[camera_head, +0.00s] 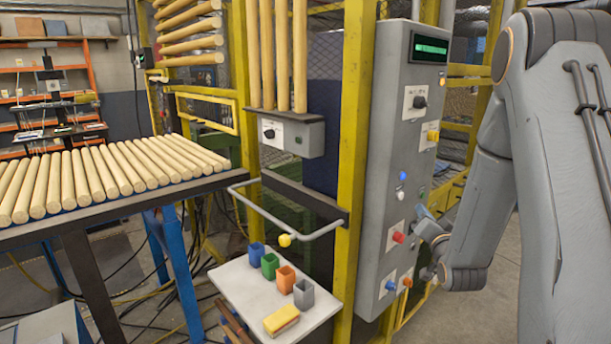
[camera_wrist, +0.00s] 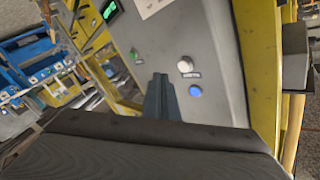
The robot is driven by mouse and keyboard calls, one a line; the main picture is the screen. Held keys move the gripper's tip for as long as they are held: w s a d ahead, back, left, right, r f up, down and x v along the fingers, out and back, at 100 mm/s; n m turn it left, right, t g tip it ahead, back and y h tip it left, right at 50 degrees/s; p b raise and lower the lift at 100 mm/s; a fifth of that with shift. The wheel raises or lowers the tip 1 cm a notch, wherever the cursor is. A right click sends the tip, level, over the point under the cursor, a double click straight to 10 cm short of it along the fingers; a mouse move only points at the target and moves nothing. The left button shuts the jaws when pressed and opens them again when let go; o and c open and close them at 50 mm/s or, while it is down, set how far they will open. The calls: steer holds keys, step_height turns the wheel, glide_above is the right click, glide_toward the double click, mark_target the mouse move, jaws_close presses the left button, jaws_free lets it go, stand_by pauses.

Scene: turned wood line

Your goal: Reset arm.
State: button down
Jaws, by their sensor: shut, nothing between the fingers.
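My gripper (camera_wrist: 160,82) shows in the wrist view with its fingers together and nothing held. The fingers point at the grey control panel (camera_wrist: 215,95), near a white button (camera_wrist: 185,65) and a blue button (camera_wrist: 195,91). The gap to the panel cannot be told. In the head view my grey arm fills the right side and bends down beside the grey control cabinet (camera_head: 392,170). The fingertips are hard to make out there. The cabinet carries a green display (camera_head: 430,46), a dark knob (camera_head: 419,102), a yellow knob (camera_head: 432,135) and a red button (camera_head: 398,237).
Wooden rods (camera_head: 110,175) lie on a table at left. A small white table (camera_head: 235,285) holds blue, green, orange and grey cups and a yellow sponge (camera_head: 281,320). Yellow frame posts (camera_head: 352,130) stand beside the cabinet. Grey floor (camera_head: 475,320) is open at lower right.

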steer(key=s+a+f+n+g, duration=0.2)
steer(key=s+a+f+g, duration=0.1)
steer(key=a+g, duration=0.25)
steer(key=s+a+f+n+g+y, duration=0.1)
steer(key=s+a+n+g, duration=0.2)
steer(key=s, duration=1.1)
steer(key=s+a+f+n+g+y, duration=0.1)
steer(key=s+a+f+n+g, duration=0.1)
steer(key=s+a+g, duration=0.6)
steer(key=s+a+n, duration=0.1)
steer(key=s+a, duration=0.1)
steer(key=s, duration=0.4)
steer(key=shift+a+b, duration=0.2)
steer(key=shift+b, duration=0.15)
steer(key=shift+w, duration=0.1)
